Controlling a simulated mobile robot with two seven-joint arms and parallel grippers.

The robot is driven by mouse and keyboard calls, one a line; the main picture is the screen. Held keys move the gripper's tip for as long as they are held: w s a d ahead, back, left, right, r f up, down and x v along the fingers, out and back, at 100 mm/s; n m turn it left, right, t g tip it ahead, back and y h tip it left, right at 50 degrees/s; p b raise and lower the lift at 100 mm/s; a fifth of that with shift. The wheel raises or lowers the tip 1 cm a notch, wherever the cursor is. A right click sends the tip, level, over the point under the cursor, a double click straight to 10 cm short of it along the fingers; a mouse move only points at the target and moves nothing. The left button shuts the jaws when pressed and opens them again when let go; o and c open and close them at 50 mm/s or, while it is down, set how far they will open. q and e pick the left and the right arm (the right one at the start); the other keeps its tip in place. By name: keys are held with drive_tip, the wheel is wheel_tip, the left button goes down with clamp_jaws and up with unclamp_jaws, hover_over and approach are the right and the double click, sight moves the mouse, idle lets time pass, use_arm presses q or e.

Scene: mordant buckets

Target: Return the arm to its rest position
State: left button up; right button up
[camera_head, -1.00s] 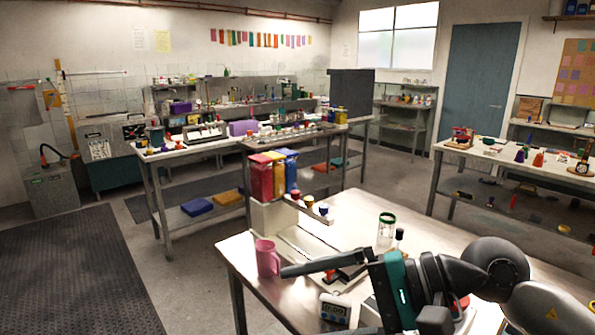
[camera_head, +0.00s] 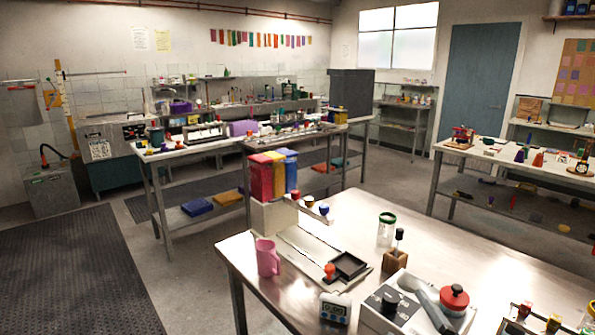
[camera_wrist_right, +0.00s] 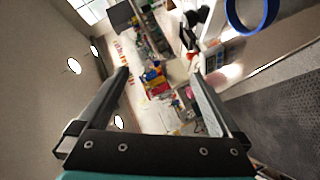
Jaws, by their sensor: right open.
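My right gripper (camera_wrist_right: 162,88) shows in the right wrist view with its two fingers wide apart and nothing between them. That view is tilted sideways, with the room seen past the fingers. In the head view neither gripper nor arm shows now. On the near table (camera_head: 440,235) stand a pink mug (camera_head: 267,257), a small timer (camera_head: 335,308), a black square tray (camera_head: 349,265) and a jar with a green rim (camera_head: 386,230). A blue ring-like rim (camera_wrist_right: 250,12) shows close at the top right of the wrist view; I cannot tell what it belongs to.
Red, yellow and blue containers (camera_head: 273,175) stand in a row at the table's far left corner. A grey device (camera_head: 390,303) and a red-knobbed item (camera_head: 454,298) sit at the front. The table's back right is bare. Dark floor mat (camera_head: 75,270) lies left.

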drive_tip(key=s+a+f+m+g+y, duration=0.1)
drive_tip(key=s+a+f+m+g, duration=0.1)
drive_tip(key=s+f+m+g, duration=1.3)
drive_tip(key=s+f+n+t+b, duration=0.1)
drive_tip(key=s+f+n, duration=0.25)
drive_tip(key=f, duration=0.95)
drive_tip(key=s+f+n+t+b, duration=0.15)
drive_tip(key=s+f, duration=0.25)
drive_tip(key=f, duration=1)
drive_tip(key=s+d+f+g+b, duration=0.2)
drive_tip(key=s+d+f, duration=0.1)
drive_tip(key=s+f, duration=1.2)
drive_tip(key=shift+f+n, duration=0.3)
drive_tip(key=shift+f, duration=0.15)
drive_tip(key=shift+s+d, duration=0.1)
